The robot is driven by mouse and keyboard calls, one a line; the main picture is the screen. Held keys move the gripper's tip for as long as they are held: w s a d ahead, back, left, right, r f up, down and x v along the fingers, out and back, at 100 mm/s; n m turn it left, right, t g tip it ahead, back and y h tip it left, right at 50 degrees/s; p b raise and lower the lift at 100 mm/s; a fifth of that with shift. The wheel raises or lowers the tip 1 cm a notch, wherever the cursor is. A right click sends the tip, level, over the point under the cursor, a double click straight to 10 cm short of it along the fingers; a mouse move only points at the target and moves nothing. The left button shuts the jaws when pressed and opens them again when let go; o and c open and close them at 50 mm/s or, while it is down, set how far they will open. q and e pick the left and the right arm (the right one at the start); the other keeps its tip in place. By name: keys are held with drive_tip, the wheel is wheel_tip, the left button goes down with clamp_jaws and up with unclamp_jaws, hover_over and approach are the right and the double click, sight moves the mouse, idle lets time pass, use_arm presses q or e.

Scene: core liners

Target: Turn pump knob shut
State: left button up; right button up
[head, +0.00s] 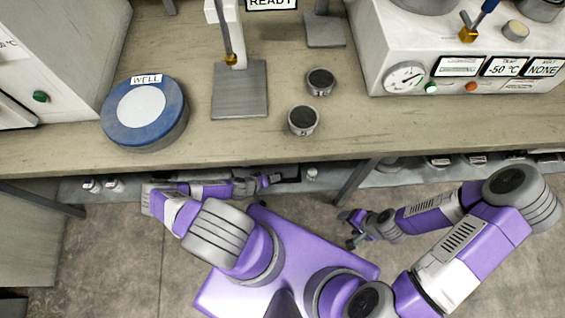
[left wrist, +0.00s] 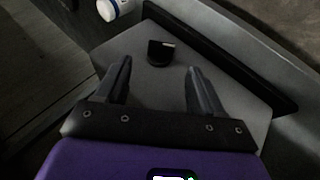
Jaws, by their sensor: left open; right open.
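A white machine (head: 450,45) stands on the bench at the upper right, with a round gauge (head: 404,77), a green and a red light, and displays. On its top are a brass fitting with a blue handle (head: 487,7) and a short beige round cap (head: 515,31); I cannot tell which of them is the pump knob. My right gripper (head: 350,228) is open and empty, below the bench front and far from the machine. My left gripper (head: 273,180) is low at the bench's front edge. In the left wrist view it is open (left wrist: 158,64), with a small dark block (left wrist: 160,53) beyond its fingertips.
The bench (head: 390,120) also holds a blue round container marked WELL (head: 172,134), two small dark-topped cups (head: 303,121) (head: 321,81) and a stand with a grey base (head: 240,92). A lower shelf holds small items. Bare bench lies in front of the machine.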

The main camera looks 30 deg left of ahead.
use_arm(q)
drive_tip(key=b+x, duration=0.2)
drive_tip(key=x, duration=0.4)
drive_tip(key=shift+d+f+b, duration=0.15)
drive_tip(key=shift+f+b, duration=0.15)
drive_tip(key=shift+b, duration=0.1)
drive_tip(key=c, duration=1.1)
